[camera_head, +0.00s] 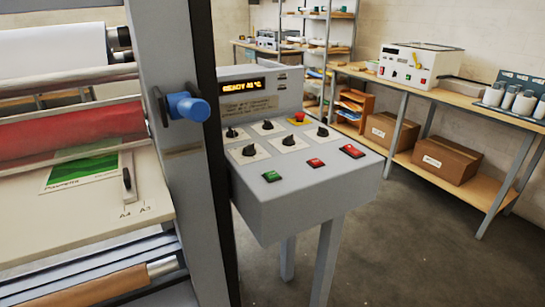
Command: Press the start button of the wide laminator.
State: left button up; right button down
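The wide laminator (175,65) fills the left side, with a red roller (70,133) and a feed table (90,215). Its grey control console (310,205) stands to its right on legs. A green button (271,176) sits at the console's front left corner. Two red buttons (315,162) (352,151) lie to its right. Several black knobs (249,150) and a red button on yellow (299,117) are behind them. The lit display (243,87) reads "READY" and a temperature. Neither gripper is in view. Button labels are too small to read.
A blue knob (190,107) sticks out from the laminator's frame. A green-and-white sheet (85,172) lies on the feed table. A workbench (450,92) at the right holds a smaller white machine (418,66), with boxes (445,160) below. The floor (420,255) in front of the bench is clear.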

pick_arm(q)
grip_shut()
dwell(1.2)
